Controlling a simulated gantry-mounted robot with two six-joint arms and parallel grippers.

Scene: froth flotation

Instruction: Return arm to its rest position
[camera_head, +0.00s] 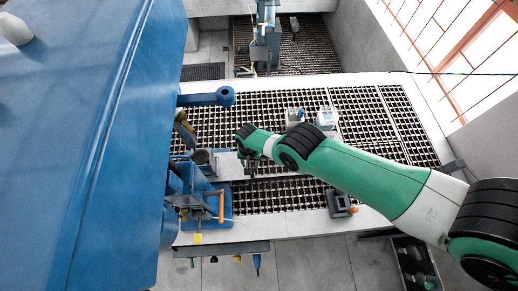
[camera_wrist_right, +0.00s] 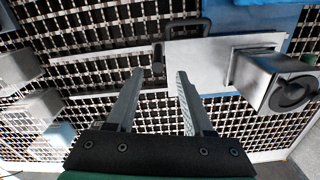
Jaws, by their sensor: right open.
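My right arm, green and white with black joints, reaches in from the right in the head view. My right gripper (camera_head: 250,170) is small there, above the grated bench (camera_head: 370,110) near the blue machine. In the right wrist view my gripper (camera_wrist_right: 156,85) has its two grey fingers spread apart. Nothing is held between them. A pale metal plate with a dark handle (camera_wrist_right: 182,27) shows beyond the fingertips. My left gripper is in neither view.
A large blue tank (camera_head: 80,130) fills the left side. A blue machine with an orange lever (camera_head: 221,206) stands at the bench's left end. White containers (camera_head: 327,117) stand behind my arm.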

